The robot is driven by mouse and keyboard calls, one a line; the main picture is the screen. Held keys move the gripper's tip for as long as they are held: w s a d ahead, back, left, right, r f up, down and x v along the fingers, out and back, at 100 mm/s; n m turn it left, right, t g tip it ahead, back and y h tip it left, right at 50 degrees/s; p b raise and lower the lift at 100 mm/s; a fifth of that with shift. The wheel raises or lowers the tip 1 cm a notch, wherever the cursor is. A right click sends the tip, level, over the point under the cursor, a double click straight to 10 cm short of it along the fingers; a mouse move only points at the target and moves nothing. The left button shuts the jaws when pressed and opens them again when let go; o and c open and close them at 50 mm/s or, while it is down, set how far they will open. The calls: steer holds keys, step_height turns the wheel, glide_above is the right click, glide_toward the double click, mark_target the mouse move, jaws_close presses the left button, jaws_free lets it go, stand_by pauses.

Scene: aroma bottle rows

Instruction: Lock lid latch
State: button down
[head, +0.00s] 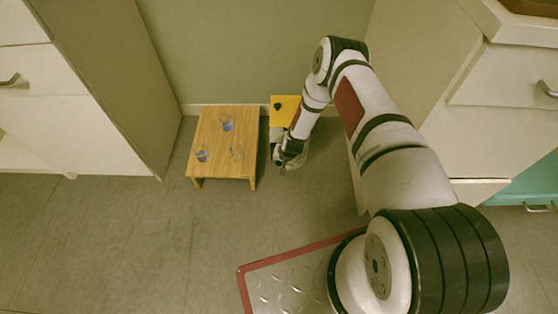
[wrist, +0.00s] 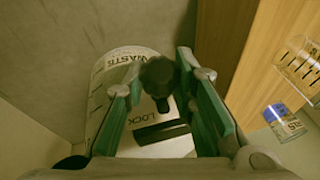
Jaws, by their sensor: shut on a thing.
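A white round bin (wrist: 105,75) with "WASTE" lettering fills the middle of the wrist view. Its pale top carries the word "LOCK". A black latch (wrist: 158,72) with a rounded knob and a short stem stands up from it, beside a flat black bar (wrist: 160,131). My gripper (wrist: 150,85) has its green fingers on either side of the knob and is shut on it. In the head view, my gripper (head: 289,153) is low at the bin (head: 298,162), which my arm partly hides.
A wooden low table (head: 215,170) stands left of the bin, bearing several small glass vessels, some with blue labels. A yellow panel (head: 286,107) with a black spot is behind the bin. Cabinets stand on both sides. The floor (head: 130,235) in front is clear.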

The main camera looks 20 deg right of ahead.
steer(key=shift+s, duration=0.1)
steer(key=c, duration=1.3)
jaws_free()
steer(key=v, duration=1.2)
